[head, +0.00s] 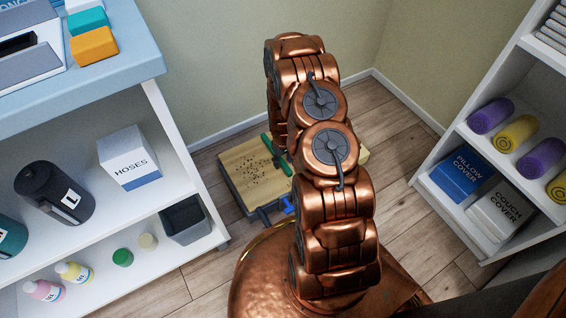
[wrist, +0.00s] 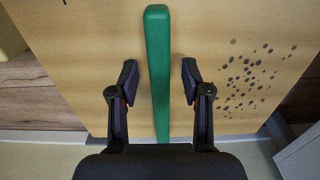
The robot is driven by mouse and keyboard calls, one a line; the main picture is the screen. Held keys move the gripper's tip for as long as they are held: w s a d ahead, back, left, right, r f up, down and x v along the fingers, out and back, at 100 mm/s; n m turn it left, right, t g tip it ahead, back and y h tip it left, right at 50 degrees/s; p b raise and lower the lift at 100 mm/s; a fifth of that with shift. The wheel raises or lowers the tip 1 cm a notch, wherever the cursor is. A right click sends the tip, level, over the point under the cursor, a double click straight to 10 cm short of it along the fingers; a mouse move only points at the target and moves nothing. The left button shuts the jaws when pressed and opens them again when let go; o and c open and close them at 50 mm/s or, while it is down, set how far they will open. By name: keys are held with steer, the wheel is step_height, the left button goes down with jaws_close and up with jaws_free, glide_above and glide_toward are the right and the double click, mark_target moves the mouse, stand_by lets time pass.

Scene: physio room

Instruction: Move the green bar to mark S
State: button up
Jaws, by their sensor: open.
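The green bar (head: 270,145) lies on a light wooden board (head: 240,168) on the floor, partly hidden by my arm in the head view. In the wrist view the green bar (wrist: 158,50) runs lengthwise down the middle of the wooden board (wrist: 90,60). My gripper (wrist: 159,80) is open, with one finger on each side of the bar and a gap on both sides. The gripper's height above the board is hard to tell. In the head view my arm hides the gripper. I cannot make out mark S in either view.
Dark spots (wrist: 250,82) dot the board right of the bar. A blue item (head: 288,205) is at its near edge. A white shelf unit (head: 185,150) with a dark bin (head: 186,220) stands left; another shelf (head: 455,130) stands right. Bare floor (head: 400,150) lies between board and right shelf.

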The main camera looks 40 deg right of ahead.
steer(key=shift+f, duration=0.4)
jaws_close()
steer(key=shift+w, duration=0.1)
stand_by(0.3)
